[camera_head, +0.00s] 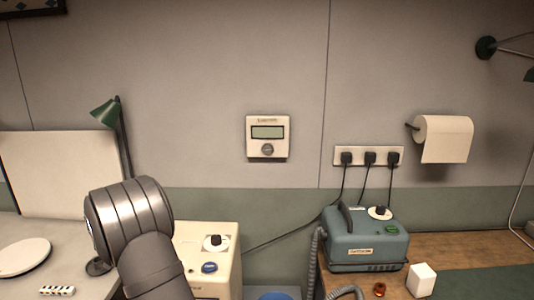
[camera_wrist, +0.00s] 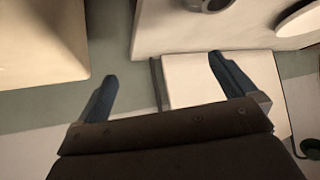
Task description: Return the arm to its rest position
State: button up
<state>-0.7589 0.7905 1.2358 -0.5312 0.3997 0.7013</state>
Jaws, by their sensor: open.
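My gripper (camera_wrist: 158,82) shows in the wrist view with its two dark blue fingers spread wide apart. Nothing is between the fingers. Behind them are a pale panel and the grey-green wall. In the head view a grey, ribbed part of my arm rises at the lower left, in front of the left counter and beside a cream box with a blue button (camera_head: 208,267). My gripper's fingers are not visible in the head view.
A green lamp (camera_head: 105,113) and a white board (camera_head: 60,172) stand left, near a round white plate (camera_head: 22,256). A blue-grey device (camera_head: 365,242) and a white cube (camera_head: 421,280) sit on the wooden counter (camera_head: 450,250) at right. The wall holds a display unit (camera_head: 267,138).

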notch_tip(320, 180, up, 12)
jog(key=d, duration=0.3)
jog(key=w+d+m+h, duration=0.1)
jog(key=w+d, duration=0.3)
jog(key=d, duration=0.3)
jog(key=w+d+m+h, duration=0.1)
jog(key=w+d, duration=0.3)
jog(key=d, duration=0.3)
jog(key=w+d+m+t+h, duration=0.1)
jog(key=w+d+m, duration=0.1)
jog(key=w+d, duration=0.2)
jog(key=d, duration=0.3)
jog(key=shift+d+r, duration=0.15)
jog(key=shift+r, duration=0.05)
